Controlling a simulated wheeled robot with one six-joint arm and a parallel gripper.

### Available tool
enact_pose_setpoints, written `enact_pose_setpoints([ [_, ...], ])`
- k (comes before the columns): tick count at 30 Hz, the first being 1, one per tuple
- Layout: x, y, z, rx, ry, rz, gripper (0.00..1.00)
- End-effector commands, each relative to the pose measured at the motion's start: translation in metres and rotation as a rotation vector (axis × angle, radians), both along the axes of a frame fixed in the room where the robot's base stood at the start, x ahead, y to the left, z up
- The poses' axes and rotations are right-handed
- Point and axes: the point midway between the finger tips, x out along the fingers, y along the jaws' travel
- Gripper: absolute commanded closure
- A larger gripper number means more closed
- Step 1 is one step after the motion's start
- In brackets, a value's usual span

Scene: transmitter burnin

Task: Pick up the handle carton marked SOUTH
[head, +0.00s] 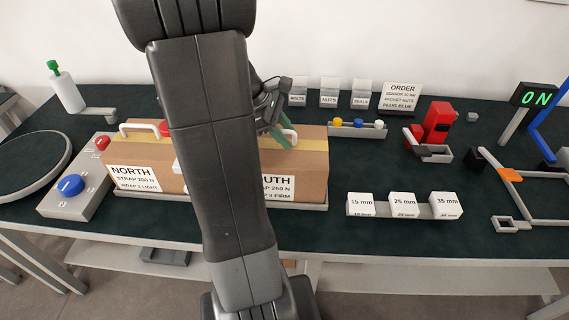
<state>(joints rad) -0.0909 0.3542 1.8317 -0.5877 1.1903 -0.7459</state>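The carton marked SOUTH (307,160) is a brown box with yellow tape on top. It stands on a pale tray on the table, and my arm hides its left part and the start of its label. A bit of its white handle (291,133) shows at the top. My gripper (290,152) points down at this handle with its green fingers. Whether the fingers are open or closed on the handle is not clear. The carton marked NORTH (135,152), with a white handle, stands to the left.
A grey box with a blue button (70,185) and a red button (102,142) is at the left. White blocks marked 15, 25 and 35 mm (402,204) stand in front right. A red device (439,122) and an ON sign (536,97) are farther right. Behind are small labelled bins (329,92).

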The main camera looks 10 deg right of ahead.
Motion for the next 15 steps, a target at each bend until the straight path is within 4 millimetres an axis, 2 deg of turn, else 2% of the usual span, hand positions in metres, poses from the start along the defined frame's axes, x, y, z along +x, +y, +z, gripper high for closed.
enact_pose_setpoints([
  [1,0.0001,0.0002,0.0001,0.0,0.0,0.0,0.76],
  [5,0.0001,0.0002,0.0001,0.0,0.0,0.0,1.0],
  [15,0.0,0.0002,0.0003,0.0,-0.001,-0.001,1.0],
])
